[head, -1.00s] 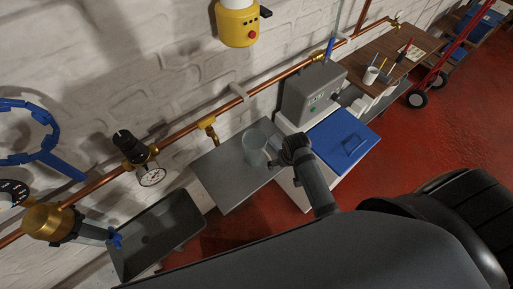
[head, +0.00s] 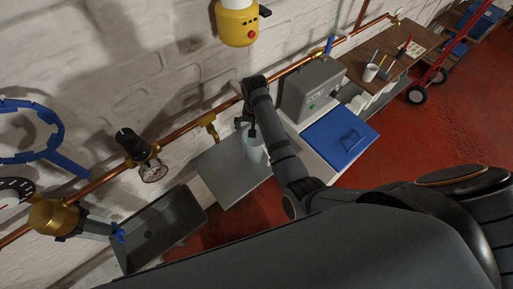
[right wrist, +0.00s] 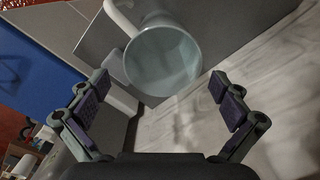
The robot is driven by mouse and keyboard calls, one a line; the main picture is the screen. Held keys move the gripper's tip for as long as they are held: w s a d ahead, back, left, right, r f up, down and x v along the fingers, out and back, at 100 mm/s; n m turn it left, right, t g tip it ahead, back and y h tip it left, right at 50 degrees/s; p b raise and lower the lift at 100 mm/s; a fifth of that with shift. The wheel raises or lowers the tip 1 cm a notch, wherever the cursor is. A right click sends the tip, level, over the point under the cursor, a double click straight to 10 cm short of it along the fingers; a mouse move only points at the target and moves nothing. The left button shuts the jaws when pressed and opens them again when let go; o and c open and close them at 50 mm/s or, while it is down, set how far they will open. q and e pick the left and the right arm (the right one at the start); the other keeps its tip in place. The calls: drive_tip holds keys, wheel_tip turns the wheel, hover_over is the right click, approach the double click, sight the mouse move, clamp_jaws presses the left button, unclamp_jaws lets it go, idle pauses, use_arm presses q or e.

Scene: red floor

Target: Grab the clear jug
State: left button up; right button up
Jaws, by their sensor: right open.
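The clear jug (head: 253,146) stands on a grey shelf (head: 222,180) by the brick wall, partly hidden by my right arm in the head view. In the right wrist view the jug (right wrist: 162,62) shows its round opening from above, with its light handle at the upper left. My right gripper (right wrist: 161,95) is open, its fingers apart on either side below the jug's rim in the picture, with nothing between the pads. In the head view the right gripper (head: 247,120) is over the jug. My left gripper is not in view.
A copper pipe (head: 182,125) with a brass tap (head: 209,123) runs along the wall behind the shelf. A grey box (head: 309,90) and a blue lid (head: 340,135) are to the right. A dark sink or trough (head: 160,225) is at the left.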

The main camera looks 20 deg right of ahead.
sight(259, 150)
drive_tip(key=f, duration=0.5)
drive_tip(key=f+p, duration=0.1)
drive_tip(key=f, duration=0.2)
drive_tip(key=shift+s+a+f, duration=0.15)
drive_tip(key=shift+s+a, duration=0.15)
drive_tip(key=shift+f, duration=0.45)
drive_tip(key=shift+c, duration=0.4)
drive_tip(key=shift+s, duration=0.1)
drive_tip(key=c, duration=0.9)
